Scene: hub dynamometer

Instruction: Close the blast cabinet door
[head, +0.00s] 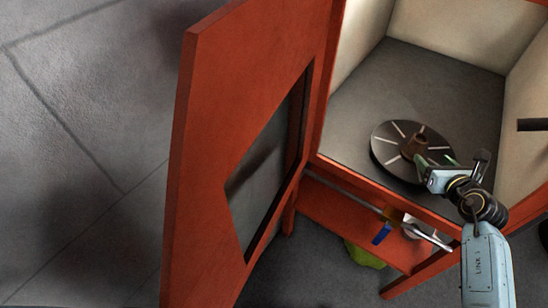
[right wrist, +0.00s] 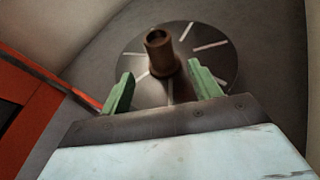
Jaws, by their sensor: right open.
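The blast cabinet (head: 345,172) is orange-red outside with pale walls and a grey floor inside. Its door (head: 225,110), with a dark-framed window, stands wide open to the left. My right gripper (head: 436,161) is in the cabinet opening, apart from the door, with its green fingers over or beside a slotted dark disc (head: 388,146). In the right wrist view the fingers (right wrist: 162,87) are spread and empty, with the disc (right wrist: 215,62) and its brown hub (right wrist: 159,50) beyond them. My left gripper is not in view.
A yellow-green object (head: 363,258) lies partly hidden beneath the cabinet. A black bar (head: 533,125) juts in at the right. The tiled floor (head: 80,150) left of the door is clear.

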